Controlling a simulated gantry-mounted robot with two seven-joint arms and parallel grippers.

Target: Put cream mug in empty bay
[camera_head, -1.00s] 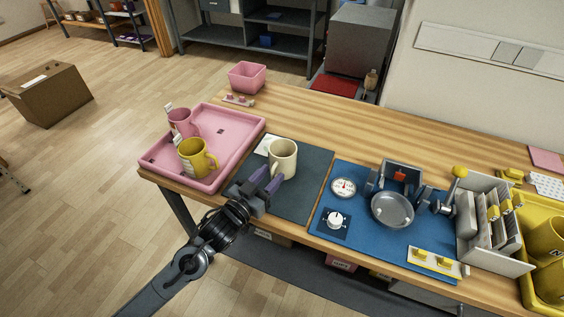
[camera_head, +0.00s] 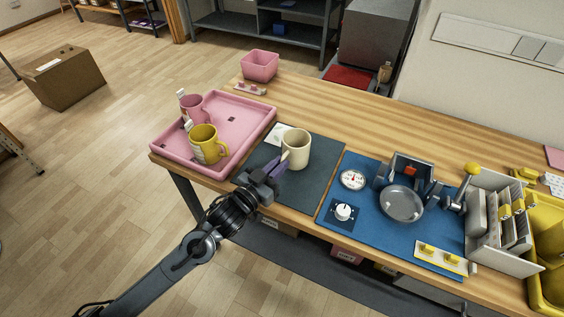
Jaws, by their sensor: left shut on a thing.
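The cream mug (camera_head: 297,149) stands upright on the dark grey mat (camera_head: 312,192). My left gripper (camera_head: 279,166) reaches it from the lower left and is shut at its handle side, with the fingers hiding most of the handle. A pink tray (camera_head: 237,110) left of the mat holds a pink mug (camera_head: 192,107) and a yellow mug (camera_head: 207,145). The tray's right part is bare. My right gripper is not in view.
Right of the mat, a blue mat (camera_head: 374,238) carries a press with a round grey plate (camera_head: 401,203), a gauge (camera_head: 352,179) and a dial (camera_head: 343,211). A grey rack (camera_head: 505,225) and yellow bin (camera_head: 548,215) stand far right. A pink box (camera_head: 259,65) stands at the back.

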